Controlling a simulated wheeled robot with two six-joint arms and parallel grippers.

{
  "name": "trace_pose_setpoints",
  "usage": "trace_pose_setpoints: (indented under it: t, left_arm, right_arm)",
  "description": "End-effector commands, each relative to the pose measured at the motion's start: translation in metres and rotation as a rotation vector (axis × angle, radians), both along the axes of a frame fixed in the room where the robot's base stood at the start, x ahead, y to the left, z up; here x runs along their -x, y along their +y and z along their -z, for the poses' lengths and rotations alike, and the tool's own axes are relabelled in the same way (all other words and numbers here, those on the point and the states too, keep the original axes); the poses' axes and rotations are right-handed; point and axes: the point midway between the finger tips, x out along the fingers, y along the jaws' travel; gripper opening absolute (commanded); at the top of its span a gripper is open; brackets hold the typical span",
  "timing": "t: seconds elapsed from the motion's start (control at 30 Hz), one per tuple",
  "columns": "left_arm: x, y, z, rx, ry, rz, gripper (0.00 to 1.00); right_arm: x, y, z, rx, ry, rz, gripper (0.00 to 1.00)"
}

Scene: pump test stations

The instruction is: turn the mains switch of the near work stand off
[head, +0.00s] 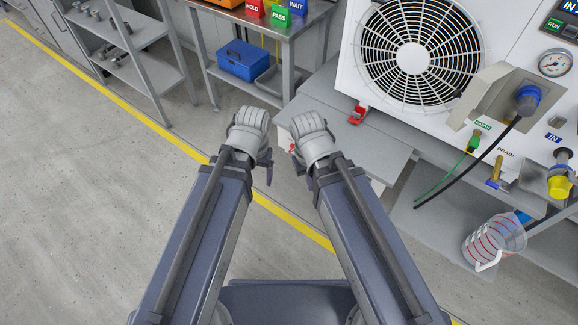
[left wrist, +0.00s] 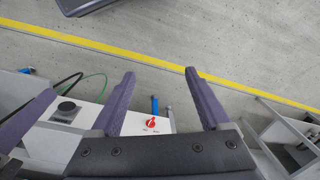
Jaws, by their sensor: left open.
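In the left wrist view a small red rotary switch (left wrist: 152,123) with black markings sits on a white panel (left wrist: 115,118) of the near work stand. It lies between the two dark fingers of my left gripper (left wrist: 160,72), which is open and empty. The exact switch position is too small to read. In the head view my left gripper (head: 262,160) is left of the stand's end. My right gripper (head: 296,160) is close beside it, in front of the stand, and hides part of that end; its jaws do not show clearly.
The stand's bench (head: 385,150) carries a white unit with a fan (head: 412,58), a blue plug (head: 527,98), and a red clamp-like part (head: 357,114). A measuring jug (head: 490,240) stands on the lower shelf. A second bench (head: 275,30) is behind. Floor at left is clear.

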Motion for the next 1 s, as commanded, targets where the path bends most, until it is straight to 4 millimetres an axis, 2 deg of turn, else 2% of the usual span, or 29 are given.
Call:
trace_pose_setpoints:
  t: [0.03, 0.63, 0.83, 1.0]
  left_arm:
    - [-0.002, 0.003, 0.036, 0.003, -0.002, -0.01, 0.8]
    - [-0.022, 0.031, 0.235, 0.063, -0.044, -0.1, 0.8]
    - [-0.031, 0.033, 0.301, 0.119, -0.075, -0.12, 0.8]
    - [-0.044, 0.025, 0.354, 0.215, -0.122, -0.127, 0.8]
  right_arm:
    - [0.0, 0.0, 0.036, 0.0, 0.0, 0.0, 0.0]
    - [-0.001, 0.0, 0.235, 0.0, -0.003, 0.0, 0.0]
    - [-0.001, 0.0, 0.301, 0.001, -0.004, 0.0, 0.0]
    - [-0.001, 0.0, 0.357, 0.0, -0.005, -0.002, 0.0]
